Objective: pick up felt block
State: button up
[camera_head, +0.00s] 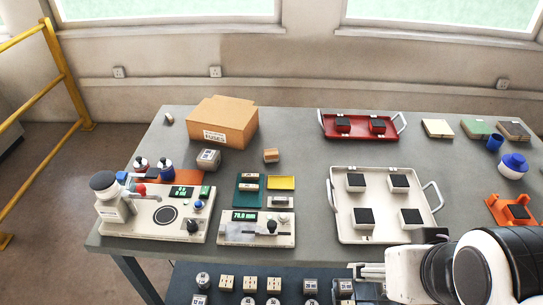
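I cannot tell for sure which thing is the felt block. A small tan block (271,155) stands alone on the grey table, right of the cardboard box. A smaller brown and pale piece (169,118) lies near the table's far left corner. My gripper (366,279) is at the bottom right, near the table's front edge, well away from both. Its fingers are small and partly hidden, so I cannot tell if it is open or holds anything.
A cardboard box (222,122), two instruments (115,222) (235,238), a white tray (385,229) with dark tiles and a red tray (360,115) stand on the table. Several labelled blocks line the dark front surface (235,275). The table between box and white tray has free room.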

jog(key=shift+w+a, duration=0.1)
jog(key=shift+a, duration=0.05)
jog(key=w+a+m+g+y, duration=0.1)
jog(key=w+a+m+y, duration=0.75)
jog(key=w+a, duration=0.85)
jog(key=w+a+f+m+t+y, duration=0.1)
jog(key=w+a+m, duration=0.1)
jog(key=w+m, duration=0.35)
jog(key=w+a+f+m+t+y, duration=0.1)
jog(key=w+a+f+m, duration=0.15)
jog(key=w, duration=0.55)
jog(key=m+t+h, duration=0.3)
jog(key=m+t, duration=0.2)
jog(key=m, duration=0.8)
send_near(270, 152)
jog(key=shift+x, duration=1.1)
jog(key=shift+w+r, duration=0.1)
jog(key=shift+x, duration=1.25)
jog(key=shift+w, duration=0.1)
